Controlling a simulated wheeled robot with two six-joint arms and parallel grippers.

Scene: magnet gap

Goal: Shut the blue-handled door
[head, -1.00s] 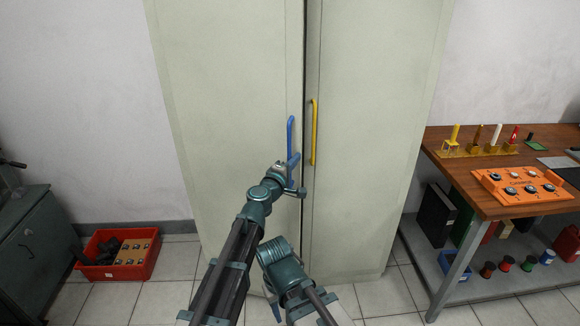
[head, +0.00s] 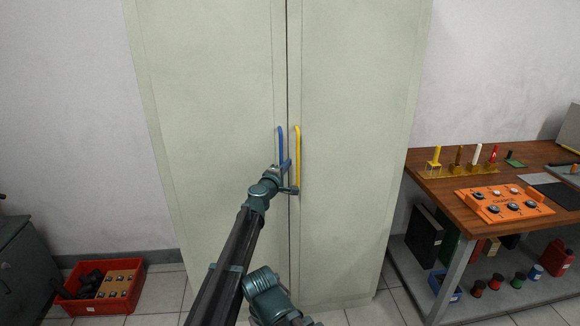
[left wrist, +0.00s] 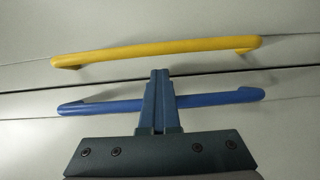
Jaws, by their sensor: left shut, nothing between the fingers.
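The blue-handled door (head: 215,110) is the left leaf of a tall pale cabinet. It looks about level with the right door (head: 350,110), with only a thin dark seam between them. The blue handle (head: 281,145) is upright near the seam, beside the yellow handle (head: 297,150). My left gripper (head: 288,165) is shut and empty at the lower part of the blue handle. In the left wrist view its fingers (left wrist: 160,78) cross in front of the blue handle (left wrist: 215,99), their tips just short of the yellow handle (left wrist: 160,51). Whether they touch is unclear. My right gripper is out of view.
A wooden workbench (head: 450,182) with an orange panel (head: 502,203) and several upright pegs stands right of the cabinet. A red bin (head: 75,306) is on the floor at left, near a dark green cabinet (head: 22,265). Tiled floor lies between the bin and cabinet.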

